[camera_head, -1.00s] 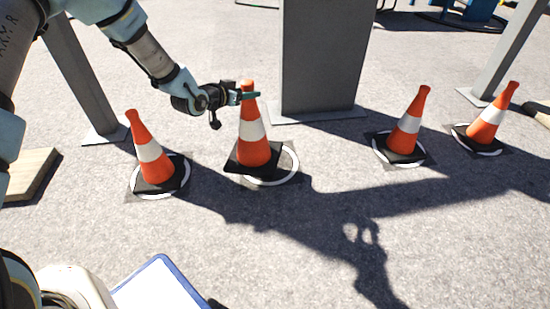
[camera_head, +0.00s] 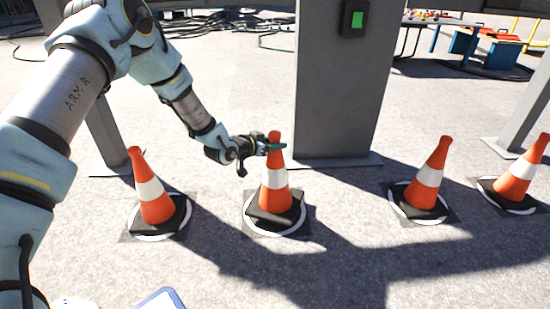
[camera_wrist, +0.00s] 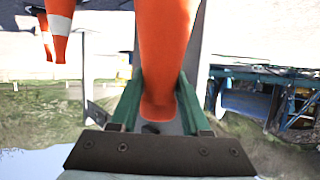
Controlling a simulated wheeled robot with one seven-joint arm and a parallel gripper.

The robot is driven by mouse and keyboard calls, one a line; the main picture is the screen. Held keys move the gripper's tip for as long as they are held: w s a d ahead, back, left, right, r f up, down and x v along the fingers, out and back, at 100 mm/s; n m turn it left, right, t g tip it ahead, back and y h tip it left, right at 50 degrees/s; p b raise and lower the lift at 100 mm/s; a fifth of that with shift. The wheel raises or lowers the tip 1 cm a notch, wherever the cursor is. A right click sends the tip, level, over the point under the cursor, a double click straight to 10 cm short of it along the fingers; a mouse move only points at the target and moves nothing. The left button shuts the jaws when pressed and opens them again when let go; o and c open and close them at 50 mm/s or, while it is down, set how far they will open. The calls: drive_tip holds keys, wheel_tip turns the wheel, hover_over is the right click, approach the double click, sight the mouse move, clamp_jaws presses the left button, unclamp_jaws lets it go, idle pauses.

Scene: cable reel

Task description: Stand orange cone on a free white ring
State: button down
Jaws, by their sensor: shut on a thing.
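The orange cone (camera_head: 275,190) with a white band and black square base stands upright in the middle of the head view. My gripper (camera_head: 275,147) is shut on its top. Its black base lies over a white ring (camera_head: 268,231), whose front edge shows around it. I cannot tell whether the base touches the ground. In the wrist view, the cone (camera_wrist: 166,40) fills the gap between the green fingers of my gripper (camera_wrist: 160,90). Other cones stand on rings: one at left (camera_head: 153,190), one at right (camera_head: 427,182), one at far right (camera_head: 521,175).
A grey pillar (camera_head: 340,100) with a green-lit box (camera_head: 355,19) stands close behind the held cone. A grey post (camera_head: 108,135) is behind the left cone. Another post (camera_head: 525,95) stands at far right. Open ground lies in front of the cones.

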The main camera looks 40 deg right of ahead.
sight(275, 152)
wheel_tip(275, 152, down, 3)
drive_tip(key=shift+f+b, duration=0.2)
drive_tip(key=shift+b, duration=0.45)
drive_tip(key=shift+c, duration=1.8)
unclamp_jaws()
drive_tip(key=shift+a, duration=0.15)
drive_tip(key=p+v, duration=0.4)
drive_tip(key=v, duration=0.7)
drive_tip(key=shift+a+r, duration=0.25)
drive_tip(key=shift+a, duration=0.05)
drive_tip(key=shift+s, duration=0.1)
